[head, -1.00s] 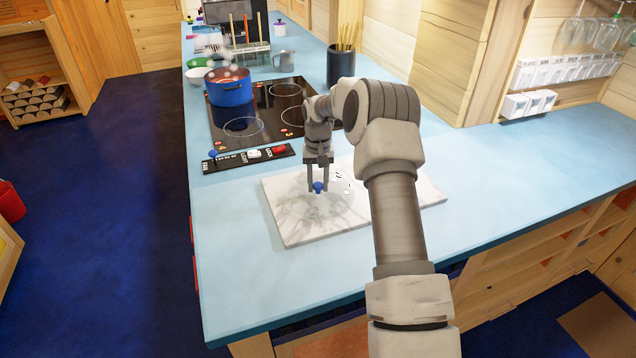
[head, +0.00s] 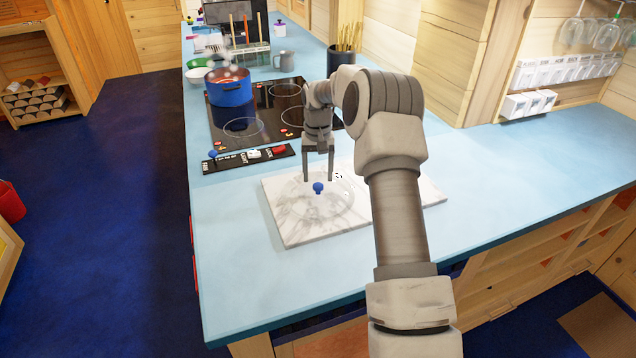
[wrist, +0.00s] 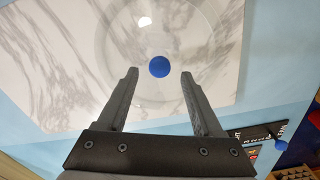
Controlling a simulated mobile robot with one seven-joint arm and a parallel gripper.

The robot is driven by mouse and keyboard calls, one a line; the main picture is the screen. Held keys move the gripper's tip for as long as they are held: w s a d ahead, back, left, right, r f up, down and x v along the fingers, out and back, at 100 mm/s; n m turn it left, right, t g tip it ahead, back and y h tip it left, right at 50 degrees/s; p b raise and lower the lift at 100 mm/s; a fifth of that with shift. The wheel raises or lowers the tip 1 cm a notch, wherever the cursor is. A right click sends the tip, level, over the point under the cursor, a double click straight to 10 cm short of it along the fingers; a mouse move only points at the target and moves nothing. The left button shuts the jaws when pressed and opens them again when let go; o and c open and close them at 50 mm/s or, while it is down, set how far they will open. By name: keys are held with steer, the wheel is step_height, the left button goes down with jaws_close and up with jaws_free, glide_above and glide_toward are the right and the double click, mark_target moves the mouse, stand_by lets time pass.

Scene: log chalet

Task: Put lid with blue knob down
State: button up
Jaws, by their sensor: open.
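The glass lid with the blue knob (head: 318,188) lies on the white marble board (head: 290,235), with its clear rim faintly visible around the knob. It also shows in the wrist view, where the blue knob (wrist: 159,67) appears beyond and between the fingertips. My gripper (head: 318,178) is open and empty, just above and behind the knob in the head view. In the wrist view its two fingers (wrist: 158,73) are spread apart, with nothing held between them.
A blue pot (head: 229,88) stands on the black cooktop (head: 262,125) behind the board. A black control strip (head: 225,162) lies between cooktop and board. A dark utensil holder (head: 341,60) and a grey mug (head: 285,59) stand further back. The counter (head: 500,175) is clear at right.

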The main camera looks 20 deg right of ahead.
mark_target(318, 185)
step_height(318, 185, up, 8)
steer(key=s+a+r+n+t+h, duration=0.1)
steer(key=s+a+r, duration=0.3)
steer(key=s+r, duration=0.4)
steer(key=s+a+r+n+t, duration=0.1)
steer(key=s+a+r+t, duration=0.1)
steer(key=s+a+r, duration=0.5)
steer(key=s+a+f+n+t+y, duration=0.1)
steer(key=s+t, duration=0.1)
steer(key=s, duration=2.1)
steer(key=shift+s+a+f+n+t, duration=0.15)
steer(key=shift+a+n+t, duration=0.15)
steer(key=shift+a, duration=0.1)
